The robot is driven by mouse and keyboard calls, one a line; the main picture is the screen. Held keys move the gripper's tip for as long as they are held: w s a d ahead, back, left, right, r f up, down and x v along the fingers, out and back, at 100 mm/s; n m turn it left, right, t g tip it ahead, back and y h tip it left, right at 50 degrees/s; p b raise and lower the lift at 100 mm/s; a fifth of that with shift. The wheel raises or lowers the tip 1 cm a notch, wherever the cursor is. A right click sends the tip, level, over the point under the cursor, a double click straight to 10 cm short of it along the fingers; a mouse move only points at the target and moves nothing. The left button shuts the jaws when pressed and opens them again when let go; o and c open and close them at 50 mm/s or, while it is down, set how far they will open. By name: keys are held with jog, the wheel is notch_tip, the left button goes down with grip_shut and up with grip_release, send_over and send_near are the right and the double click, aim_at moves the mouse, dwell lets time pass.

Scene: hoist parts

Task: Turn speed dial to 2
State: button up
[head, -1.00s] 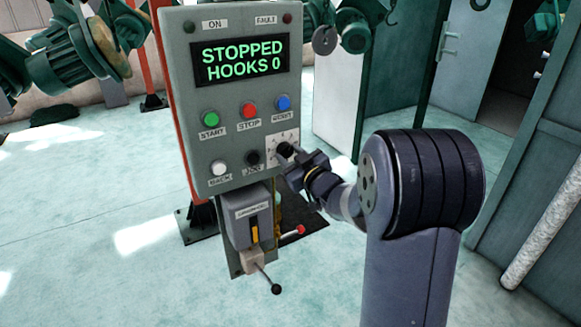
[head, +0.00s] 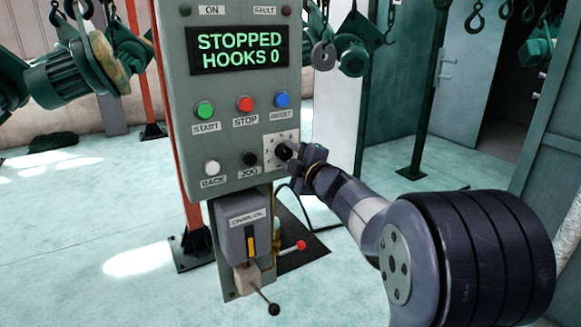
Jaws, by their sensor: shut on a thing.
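The speed dial (head: 284,152) is a small black knob on a white scale plate (head: 269,143) at the lower right of the grey control panel (head: 228,92). My gripper (head: 292,156) comes in from the right and is shut on the dial. My gripper's body hides the right part of the scale. The digits are too small to read, and I cannot tell which number the dial points to. The panel's display (head: 239,50) reads "STOPPED HOOKS 0" in green.
Green start (head: 205,110), red stop (head: 245,104) and blue reset (head: 282,99) buttons sit above the dial. White back (head: 212,167) and black jog (head: 249,158) buttons are left of it. A lever box (head: 245,228) hangs below. Green hoists (head: 75,70) hang behind.

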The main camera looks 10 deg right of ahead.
jog(key=n+b, duration=0.3)
jog(key=n, duration=0.1)
jog(key=shift+f+n, duration=0.1)
jog(key=shift+n, duration=0.3)
jog(key=shift+n+b, duration=1.25)
jog(key=shift+n, duration=1.05)
jog(key=o, duration=1)
jog(key=shift+r, duration=0.2)
jog(key=v, duration=1)
jog(key=shift+s+d, duration=0.1)
jog(key=shift+s, duration=0.3)
